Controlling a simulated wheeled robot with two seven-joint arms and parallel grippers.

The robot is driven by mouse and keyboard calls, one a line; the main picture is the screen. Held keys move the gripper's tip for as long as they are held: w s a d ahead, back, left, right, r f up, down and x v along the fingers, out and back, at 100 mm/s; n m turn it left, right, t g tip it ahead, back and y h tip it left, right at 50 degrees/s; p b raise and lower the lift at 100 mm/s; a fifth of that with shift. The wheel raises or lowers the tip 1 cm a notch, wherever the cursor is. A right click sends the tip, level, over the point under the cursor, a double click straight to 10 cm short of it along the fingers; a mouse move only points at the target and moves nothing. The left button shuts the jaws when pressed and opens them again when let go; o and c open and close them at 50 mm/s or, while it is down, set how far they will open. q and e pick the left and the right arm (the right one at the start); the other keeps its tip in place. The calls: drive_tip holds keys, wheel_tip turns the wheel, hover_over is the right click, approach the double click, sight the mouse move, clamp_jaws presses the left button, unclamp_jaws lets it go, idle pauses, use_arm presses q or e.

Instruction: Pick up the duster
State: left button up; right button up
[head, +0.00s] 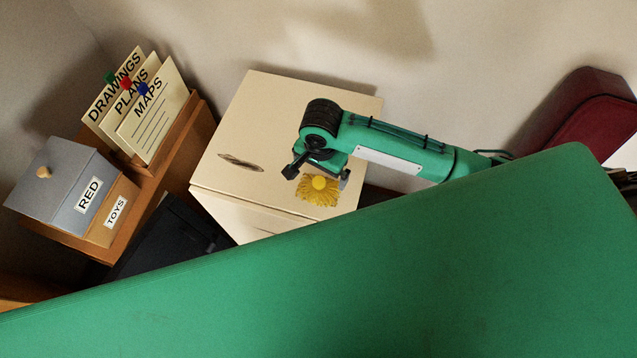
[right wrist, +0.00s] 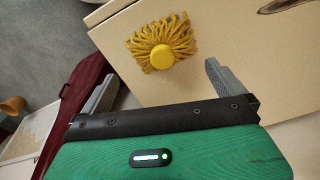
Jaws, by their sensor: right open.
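The duster is a yellow, fringed piece with a round yellow knob (head: 319,190). It lies on top of a cream box, near the edge on the side toward me. In the right wrist view the duster (right wrist: 160,46) shows whole, just beyond the fingers. My right gripper (head: 318,175) is above the duster in the head view and partly covers it. In the right wrist view its two grey fingers (right wrist: 162,85) are wide apart with nothing between them. I cannot tell the height between fingers and duster. My left gripper is not in view.
The cream box (head: 275,115) has a dark slot in its top and free room around the duster. To the left, a wooden shelf (head: 190,145) holds upright cards (head: 152,105) and a grey-lidded box (head: 62,180). A dark red case (head: 585,115) stands at the right.

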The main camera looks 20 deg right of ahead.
sight(320, 180)
wheel_tip(320, 180, down, 3)
drive_tip(key=shift+w+r, duration=0.15)
drive_tip(key=shift+r, duration=0.05)
drive_tip(key=shift+f, duration=0.3)
drive_tip(key=shift+f+p, duration=0.45)
drive_tip(key=shift+f, duration=0.1)
wheel_tip(320, 180, down, 3)
drive_tip(key=shift+w+f+p, duration=0.15)
drive_tip(key=shift+f+p, duration=0.05)
drive_tip(key=shift+p, duration=0.3)
drive_tip(key=shift+f, duration=0.4)
drive_tip(key=c, duration=0.7)
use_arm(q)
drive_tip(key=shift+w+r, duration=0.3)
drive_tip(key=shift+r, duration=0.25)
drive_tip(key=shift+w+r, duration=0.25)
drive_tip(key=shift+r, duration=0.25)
use_arm(e)
drive_tip(key=shift+c, duration=0.3)
